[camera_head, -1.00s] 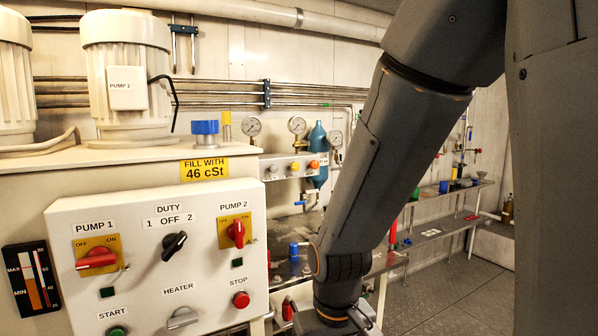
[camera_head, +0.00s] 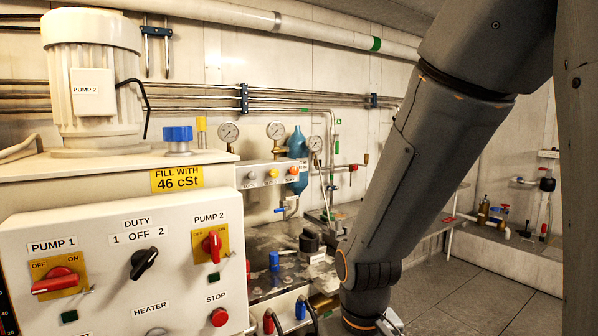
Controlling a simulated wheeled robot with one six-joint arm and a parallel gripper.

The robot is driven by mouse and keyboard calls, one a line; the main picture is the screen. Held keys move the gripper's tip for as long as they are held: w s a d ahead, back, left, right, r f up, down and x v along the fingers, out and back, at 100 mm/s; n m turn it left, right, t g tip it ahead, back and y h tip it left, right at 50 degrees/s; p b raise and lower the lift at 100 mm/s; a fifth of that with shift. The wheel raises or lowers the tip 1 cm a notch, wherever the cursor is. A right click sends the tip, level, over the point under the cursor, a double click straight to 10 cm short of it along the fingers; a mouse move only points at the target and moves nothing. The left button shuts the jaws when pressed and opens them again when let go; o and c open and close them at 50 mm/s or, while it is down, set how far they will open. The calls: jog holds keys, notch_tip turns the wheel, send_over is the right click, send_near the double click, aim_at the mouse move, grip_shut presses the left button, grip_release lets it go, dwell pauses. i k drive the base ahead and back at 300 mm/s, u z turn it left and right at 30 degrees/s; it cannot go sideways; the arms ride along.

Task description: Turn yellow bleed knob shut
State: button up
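A small yellow knob (camera_head: 273,173) sits in the middle of a row of three on a light panel (camera_head: 262,182) at the back, between a grey knob (camera_head: 252,175) and an orange knob (camera_head: 294,170). How far it is turned is too small to tell. My arm hangs down at the right. My gripper (camera_head: 389,323) shows only in part at the bottom edge, lower, to the right of and well apart from the yellow knob. Its fingertips are cut off, so its opening cannot be seen.
A white control box (camera_head: 120,265) with red and black switches stands at the left front. A cluttered metal bench (camera_head: 262,240) lies under the panel. Floor (camera_head: 490,290) at the right is open.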

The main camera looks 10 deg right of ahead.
aim_at(274, 173)
jog(key=z, duration=0.05)
jog(key=i, duration=1)
jog(key=u, duration=0.15)
